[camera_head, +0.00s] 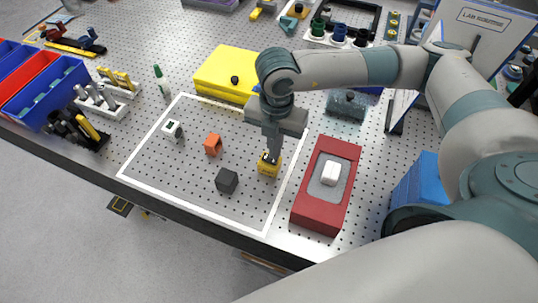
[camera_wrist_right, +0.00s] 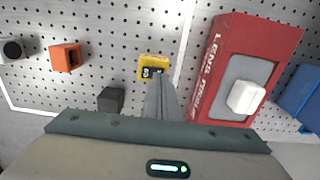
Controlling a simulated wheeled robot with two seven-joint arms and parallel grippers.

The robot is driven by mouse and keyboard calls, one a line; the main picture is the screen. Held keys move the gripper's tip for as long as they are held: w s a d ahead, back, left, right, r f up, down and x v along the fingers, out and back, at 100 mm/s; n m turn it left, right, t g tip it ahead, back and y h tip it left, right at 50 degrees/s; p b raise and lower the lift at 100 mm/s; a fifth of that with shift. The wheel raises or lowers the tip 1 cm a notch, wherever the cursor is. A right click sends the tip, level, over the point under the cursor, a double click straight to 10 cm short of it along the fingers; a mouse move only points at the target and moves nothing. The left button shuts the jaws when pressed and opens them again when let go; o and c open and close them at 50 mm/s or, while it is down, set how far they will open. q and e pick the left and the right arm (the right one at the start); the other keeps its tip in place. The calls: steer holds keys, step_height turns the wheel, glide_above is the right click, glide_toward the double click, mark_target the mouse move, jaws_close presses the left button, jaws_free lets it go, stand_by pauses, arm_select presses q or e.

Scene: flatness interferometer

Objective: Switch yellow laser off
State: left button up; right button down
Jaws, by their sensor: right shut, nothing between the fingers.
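The yellow laser (camera_head: 266,170) is a small yellow block inside the white outline on the perforated table, left of the red box. In the right wrist view the yellow laser (camera_wrist_right: 144,61) shows a dark patch with pale marks on its top. My right gripper (camera_head: 271,156) is shut and empty, pointing down with its fingertips at the laser's top; I cannot tell whether they touch it. In the right wrist view the shut fingers (camera_wrist_right: 158,80) cover part of the laser's near side. My left gripper is not in view.
An orange block (camera_head: 213,144), a dark grey block (camera_head: 227,180) and a small white block (camera_head: 172,129) stand within the outline. The red lens tissue box (camera_head: 321,208) stands close to the right. A yellow case (camera_head: 223,72) lies behind. A blue box (camera_head: 417,180) is farther right.

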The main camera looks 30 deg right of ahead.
steer(key=shift+r+p, duration=1.1)
steer(key=shift+r, duration=1.55)
steer(key=shift+s+a+f, duration=0.1)
